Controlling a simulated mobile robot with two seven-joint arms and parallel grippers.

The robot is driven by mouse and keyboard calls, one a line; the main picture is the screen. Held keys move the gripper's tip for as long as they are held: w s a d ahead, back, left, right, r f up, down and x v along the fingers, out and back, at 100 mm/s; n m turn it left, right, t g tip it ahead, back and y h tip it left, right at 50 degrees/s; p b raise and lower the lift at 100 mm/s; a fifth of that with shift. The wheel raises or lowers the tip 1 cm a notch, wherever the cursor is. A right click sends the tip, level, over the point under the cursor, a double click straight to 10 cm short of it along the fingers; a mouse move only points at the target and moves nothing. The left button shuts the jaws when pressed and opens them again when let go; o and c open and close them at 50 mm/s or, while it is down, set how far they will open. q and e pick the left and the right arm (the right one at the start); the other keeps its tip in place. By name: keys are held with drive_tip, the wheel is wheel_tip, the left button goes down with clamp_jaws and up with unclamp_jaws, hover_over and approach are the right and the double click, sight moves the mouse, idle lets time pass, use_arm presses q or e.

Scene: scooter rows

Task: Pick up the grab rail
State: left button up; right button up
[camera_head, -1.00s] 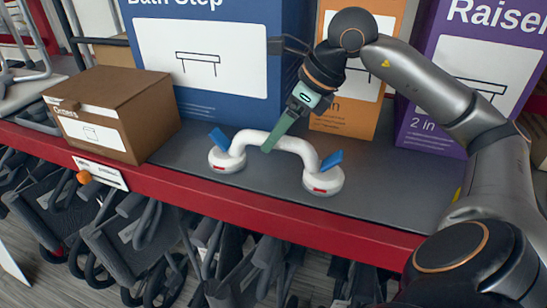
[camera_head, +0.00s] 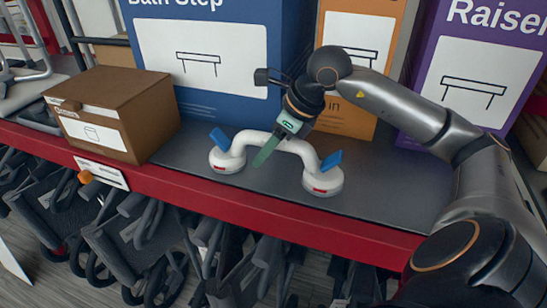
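The grab rail (camera_head: 293,146) is a white arched handle with two round suction feet and blue levers. It stands on the grey shelf in the head view. My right gripper (camera_head: 264,153) reaches down to the left half of its bar, with a green finger crossing in front of the bar and its tip below it. The other finger cannot be made out, so I cannot tell whether the gripper is open or shut on the bar. My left gripper is not in view.
A brown box (camera_head: 145,88) stands left of the rail. A blue box (camera_head: 248,40), an orange box (camera_head: 347,122) and a purple box (camera_head: 440,135) stand behind it. The shelf's red front edge (camera_head: 240,204) runs close in front.

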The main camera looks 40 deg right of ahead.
clamp_jaws()
drive_tip(key=shift+r, duration=0.1)
idle(0.9)
